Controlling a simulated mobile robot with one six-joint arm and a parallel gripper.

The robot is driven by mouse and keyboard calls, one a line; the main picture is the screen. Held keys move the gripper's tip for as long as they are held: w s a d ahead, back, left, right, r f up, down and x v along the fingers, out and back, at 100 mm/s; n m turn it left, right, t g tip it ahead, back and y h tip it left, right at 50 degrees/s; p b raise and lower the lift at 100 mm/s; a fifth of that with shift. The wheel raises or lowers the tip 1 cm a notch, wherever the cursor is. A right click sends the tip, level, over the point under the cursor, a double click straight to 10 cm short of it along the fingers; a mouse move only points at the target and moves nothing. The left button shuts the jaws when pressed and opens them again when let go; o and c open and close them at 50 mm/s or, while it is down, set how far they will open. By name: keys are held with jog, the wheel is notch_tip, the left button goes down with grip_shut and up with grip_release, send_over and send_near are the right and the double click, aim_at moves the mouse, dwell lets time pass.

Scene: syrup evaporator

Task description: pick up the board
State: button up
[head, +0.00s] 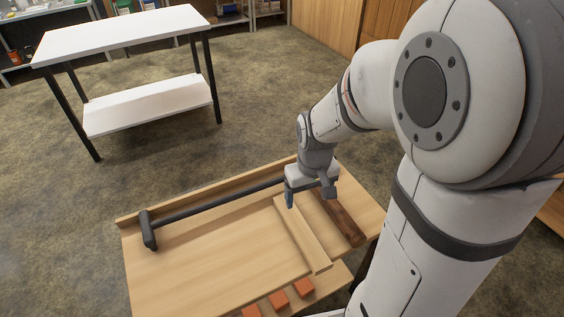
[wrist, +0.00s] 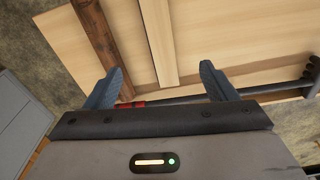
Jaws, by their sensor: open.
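Several wooden pieces lie on the workbench, and I cannot tell for sure which one the task calls the board. A narrow pale strip (head: 302,238) lies lengthwise, and it also shows in the wrist view (wrist: 158,40). A dark brown plank (head: 340,218) lies to its right, and to its left in the wrist view (wrist: 98,42). My gripper (head: 309,196) is open and empty over the strip's far end. In the wrist view its fingers (wrist: 163,70) are spread either side of the strip, without visible contact.
Several orange blocks (head: 278,299) sit at the front. A white-topped table (head: 120,30) stands apart at the back left, with open floor between.

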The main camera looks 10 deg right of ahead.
jog(key=n+b, duration=0.1)
jog(key=b, duration=0.2)
send_over(301, 227)
jog(key=shift+g, duration=0.4)
jog(key=f, duration=1.2)
jog(key=shift+s+f, duration=0.2)
jog(key=shift+f, duration=0.05)
jog(key=f, duration=0.4)
jog(key=f+b, duration=0.1)
jog(key=f, duration=0.2)
jog(key=shift+w+f, duration=0.2)
jog(key=shift+f, duration=0.2)
jog(key=c, duration=1.2)
